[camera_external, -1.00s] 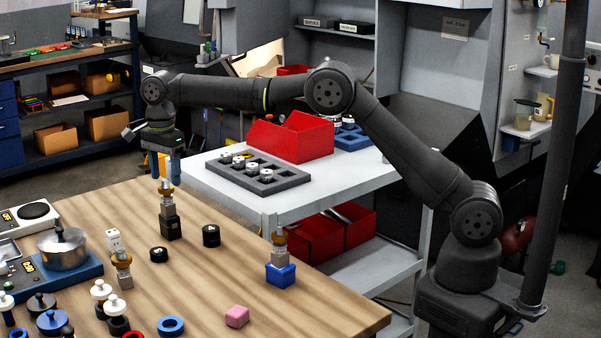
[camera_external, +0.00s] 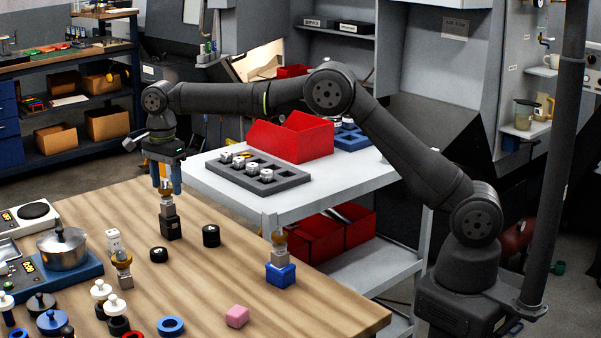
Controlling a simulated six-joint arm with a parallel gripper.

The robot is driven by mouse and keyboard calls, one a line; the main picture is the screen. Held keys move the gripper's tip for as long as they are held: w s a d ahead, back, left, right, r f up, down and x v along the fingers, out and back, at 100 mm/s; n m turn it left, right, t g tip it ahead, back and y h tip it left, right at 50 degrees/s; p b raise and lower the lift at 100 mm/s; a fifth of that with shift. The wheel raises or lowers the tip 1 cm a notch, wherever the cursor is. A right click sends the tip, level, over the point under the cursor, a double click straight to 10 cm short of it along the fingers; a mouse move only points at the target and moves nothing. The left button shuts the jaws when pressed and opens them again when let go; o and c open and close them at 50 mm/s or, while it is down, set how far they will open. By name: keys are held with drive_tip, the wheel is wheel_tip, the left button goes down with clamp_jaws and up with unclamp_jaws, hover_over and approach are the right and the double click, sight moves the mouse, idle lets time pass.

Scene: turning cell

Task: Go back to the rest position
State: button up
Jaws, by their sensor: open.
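My gripper (camera_external: 167,188) points down over the wooden table's far part, with its blue fingers open. It is right above a dark block with a metal fitting on top (camera_external: 169,219), which stands upright on the table. The fingertips are around or just above the fitting's upper part; I cannot tell whether they touch it. My arm reaches from its base at the right across the grey cart to the gripper.
The grey cart (camera_external: 340,185) carries a red bin (camera_external: 290,138) and a dark tray (camera_external: 259,178). Air above the table is free.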

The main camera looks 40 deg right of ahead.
drive_tip(key=shift+f, duration=1.5)
wheel_tip(320, 180, up, 12)
wheel_tip(320, 180, down, 12)
drive_tip(key=shift+f, duration=0.25)
drive_tip(key=r, duration=0.4)
drive_tip(key=shift+d+r, duration=0.2)
drive_tip(key=shift+r, duration=0.15)
drive_tip(key=d+r, duration=0.7)
drive_tip(key=d, duration=0.5)
drive_tip(key=s+a+f+m, duration=0.1)
drive_tip(key=s+f, duration=0.2)
drive_tip(key=s, duration=0.7)
drive_tip(key=s+f+m, duration=0.1)
drive_tip(key=s+f, duration=0.3)
drive_tip(key=s, duration=0.6)
drive_tip(key=s+a+f, duration=0.2)
drive_tip(key=a+f, duration=0.1)
drive_tip(key=a, duration=0.2)
